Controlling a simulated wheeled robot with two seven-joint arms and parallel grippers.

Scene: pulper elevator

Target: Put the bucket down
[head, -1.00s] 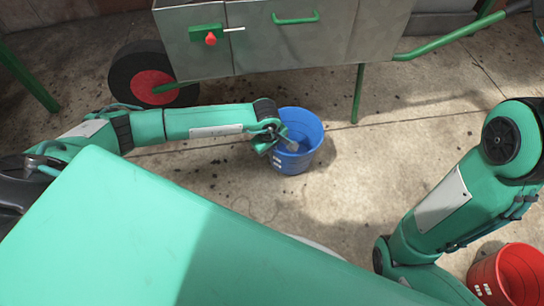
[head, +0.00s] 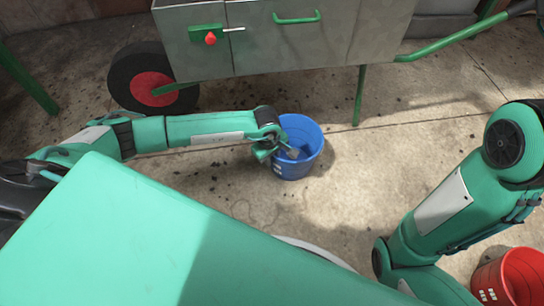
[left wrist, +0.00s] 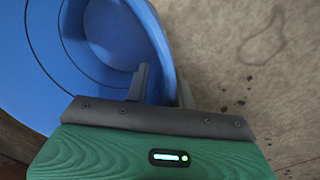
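The blue bucket (head: 309,161) is in front of the cart in the head view, open side up. My left gripper (head: 282,150) is at its left rim. In the left wrist view the bucket (left wrist: 40,55) fills the upper left, and the fingers of my left gripper (left wrist: 162,88) straddle its wall, one inside and one outside. The gap between the fingers is narrow and the gripper looks shut on the wall. Whether the bucket's base touches the floor is hard to tell. My right arm shows at the right of the head view, but its gripper is out of sight.
A grey metal cart (head: 290,45) with green handles and a black and red wheel (head: 152,86) stands just behind the bucket. A red bucket (head: 515,278) stands at the lower right, partly cut off. The concrete floor (head: 375,160) between bucket and right arm is clear.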

